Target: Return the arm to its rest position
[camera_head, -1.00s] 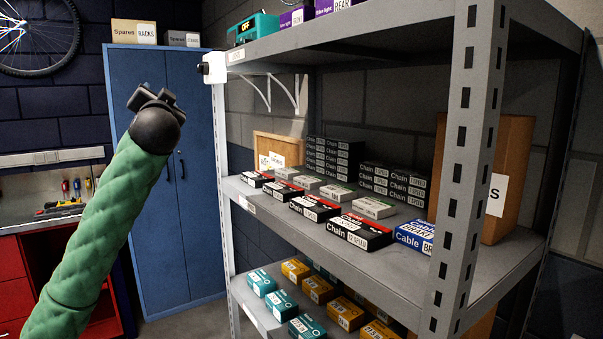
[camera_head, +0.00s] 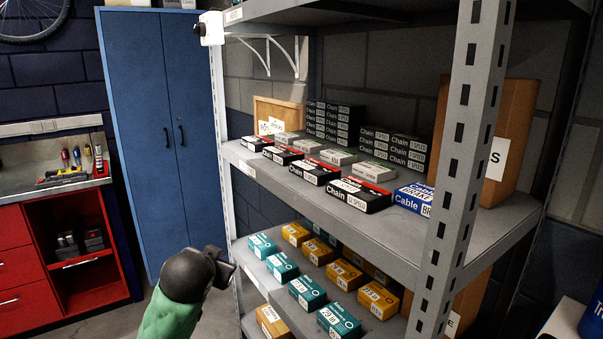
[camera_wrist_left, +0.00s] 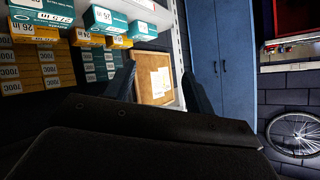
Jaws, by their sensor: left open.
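My left arm, in a green sleeve, comes in at the bottom of the head view. Its dark gripper (camera_head: 226,268) is low, in front of the shelf rack's left side and the blue cabinet. In the left wrist view, the two fingers of this gripper (camera_wrist_left: 160,88) stand apart with nothing held between them. A brown board with white papers (camera_wrist_left: 154,84) shows in the gap, farther back. My right gripper is in neither view.
The metal shelf rack (camera_head: 460,170) fills the right, with chain boxes (camera_head: 358,194) on its middle shelf and teal (camera_head: 306,291) and orange boxes below. The blue cabinet (camera_head: 160,130) stands behind. A red workbench (camera_head: 90,282) is at left. Floor shows between bench and rack.

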